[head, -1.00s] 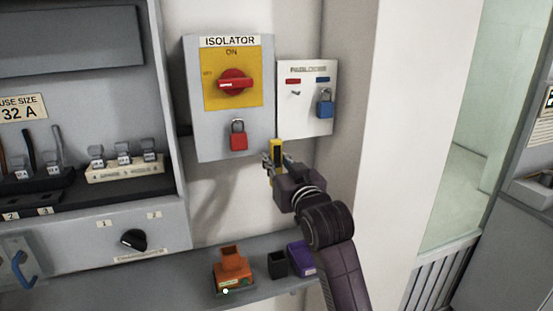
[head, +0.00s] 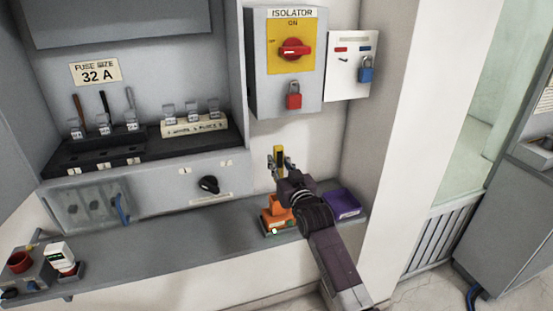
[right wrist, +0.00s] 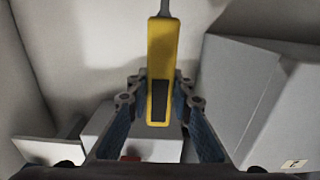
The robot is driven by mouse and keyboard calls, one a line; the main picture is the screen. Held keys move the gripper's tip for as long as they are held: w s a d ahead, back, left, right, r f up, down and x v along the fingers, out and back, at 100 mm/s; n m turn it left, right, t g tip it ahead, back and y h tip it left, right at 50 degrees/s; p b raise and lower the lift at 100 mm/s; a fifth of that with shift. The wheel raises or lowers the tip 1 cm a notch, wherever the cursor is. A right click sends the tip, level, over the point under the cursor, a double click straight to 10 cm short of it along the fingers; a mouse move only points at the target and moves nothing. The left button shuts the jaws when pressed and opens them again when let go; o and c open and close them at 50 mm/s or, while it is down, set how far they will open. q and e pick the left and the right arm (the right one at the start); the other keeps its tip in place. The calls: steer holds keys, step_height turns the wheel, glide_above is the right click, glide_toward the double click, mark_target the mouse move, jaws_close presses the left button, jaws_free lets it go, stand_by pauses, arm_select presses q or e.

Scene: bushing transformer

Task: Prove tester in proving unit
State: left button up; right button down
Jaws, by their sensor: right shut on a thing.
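My right gripper (head: 278,162) is shut on the yellow tester (head: 279,152) and holds it upright in the air, in front of the wall below the isolator. In the right wrist view the tester (right wrist: 161,62) stands between the two fingers, with a dark panel on its face and a grey stem at its top end. An orange unit with a raised square top, likely the proving unit (head: 277,217), stands on the shelf just below the gripper. My arm hides part of its right side. My left gripper is not in view.
The isolator (head: 265,85) with its red padlock (head: 293,96) and the padlock board (head: 343,90) are on the wall above.

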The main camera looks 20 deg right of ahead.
steer(key=shift+d+f, duration=0.1)
steer(key=shift+f, duration=0.35)
steer(key=shift+f+b, duration=0.3)
steer(key=shift+b, duration=0.25)
steer(key=shift+a+f+b, duration=0.2)
steer(key=shift+f+b, duration=0.4)
steer(key=shift+b, duration=0.1)
steer(key=shift+f+b, duration=0.35)
steer(key=shift+f, duration=0.3)
steer(key=shift+f+b, duration=1.05)
steer(key=shift+f, duration=0.6)
steer(key=shift+f+b, duration=0.5)
steer(key=shift+f, duration=0.3)
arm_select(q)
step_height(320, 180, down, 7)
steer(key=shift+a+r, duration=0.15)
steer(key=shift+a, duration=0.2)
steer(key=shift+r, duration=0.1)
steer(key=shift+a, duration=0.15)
